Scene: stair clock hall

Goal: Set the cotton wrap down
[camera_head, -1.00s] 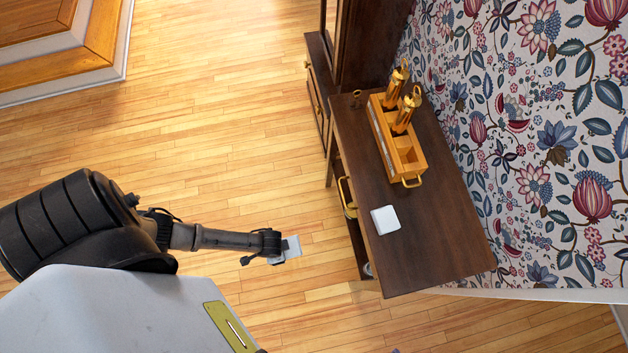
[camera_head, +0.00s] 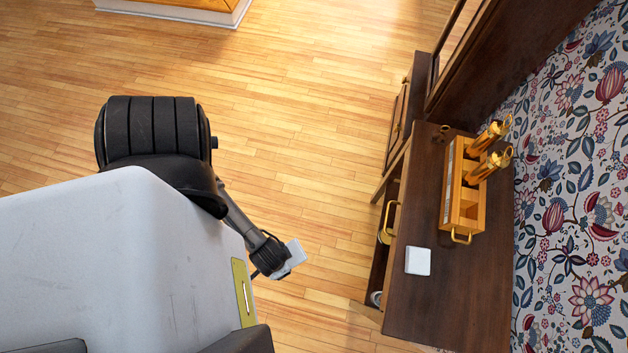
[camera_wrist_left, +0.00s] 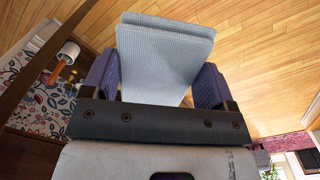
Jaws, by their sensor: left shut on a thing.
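The cotton wrap (camera_wrist_left: 165,60) is a folded, pale, finely textured cloth. In the left wrist view it sits between the two purple fingers of my left gripper (camera_wrist_left: 155,85), which is shut on it. In the head view my left gripper (camera_head: 274,262) holds the wrap (camera_head: 292,256) out over the wooden floor, left of the dark wooden table (camera_head: 440,310) and apart from it. A white square item (camera_head: 418,261) lies flat on the table top. My right gripper is not in view.
A wooden rack (camera_head: 463,195) with brass cylinders stands on the table. A brass handle (camera_head: 389,222) sticks out at the table's left side. A dark cabinet (camera_head: 401,115) stands behind. The table's front part is clear, as is the floor (camera_head: 310,140) to its left.

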